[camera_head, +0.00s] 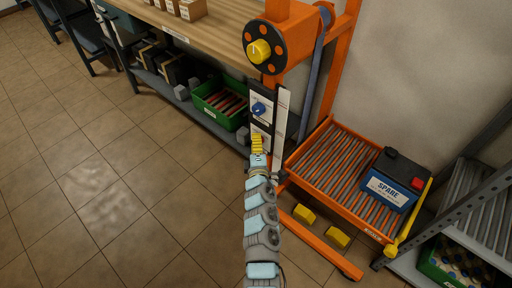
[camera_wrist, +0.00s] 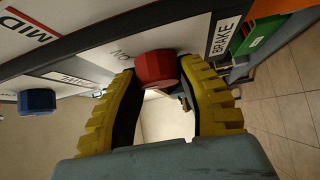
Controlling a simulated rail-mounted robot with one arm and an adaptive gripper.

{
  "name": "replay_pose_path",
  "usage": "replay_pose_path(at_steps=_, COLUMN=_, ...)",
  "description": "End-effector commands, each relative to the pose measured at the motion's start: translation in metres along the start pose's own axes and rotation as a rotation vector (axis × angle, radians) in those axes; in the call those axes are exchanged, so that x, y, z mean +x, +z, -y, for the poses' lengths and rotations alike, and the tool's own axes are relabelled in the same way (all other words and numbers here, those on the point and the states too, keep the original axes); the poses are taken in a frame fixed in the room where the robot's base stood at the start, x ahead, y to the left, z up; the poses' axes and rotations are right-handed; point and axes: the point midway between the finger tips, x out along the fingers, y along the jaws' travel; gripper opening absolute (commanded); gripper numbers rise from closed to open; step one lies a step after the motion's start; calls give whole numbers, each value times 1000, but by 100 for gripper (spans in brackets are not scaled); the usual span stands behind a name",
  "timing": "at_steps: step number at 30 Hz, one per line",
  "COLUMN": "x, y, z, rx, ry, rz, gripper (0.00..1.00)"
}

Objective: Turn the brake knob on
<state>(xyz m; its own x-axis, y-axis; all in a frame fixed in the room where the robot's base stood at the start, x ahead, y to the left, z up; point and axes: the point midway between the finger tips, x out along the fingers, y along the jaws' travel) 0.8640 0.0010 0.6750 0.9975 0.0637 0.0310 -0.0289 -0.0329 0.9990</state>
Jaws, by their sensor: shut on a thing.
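The brake knob (camera_wrist: 157,72) is red and faceted, on a white panel plate beside a "BRAKE" label (camera_wrist: 223,37). Lettering next to it seems to read "ON", seen upside down. My gripper (camera_head: 257,144) reaches the lower part of the upright control panel (camera_head: 277,121) in the head view and covers the brake knob there. In the wrist view my yellow ribbed fingers stand on either side of the red knob, shut on it. The knob's pointer mark cannot be made out.
A blue knob (camera_head: 259,108) sits just above my gripper, and a yellow knob (camera_head: 258,51) on a round black plate higher up. A roller tray (camera_head: 317,155) with a spare battery (camera_head: 387,184) is at right. A green crate (camera_head: 207,103) is left; the left floor is clear.

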Motion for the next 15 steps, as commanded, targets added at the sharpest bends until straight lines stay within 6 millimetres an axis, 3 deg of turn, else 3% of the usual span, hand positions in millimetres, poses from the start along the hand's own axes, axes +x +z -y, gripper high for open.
replay_pose_path(at_steps=15, x=0, y=3, z=3, rx=170, ry=162, rz=5, gripper=3)
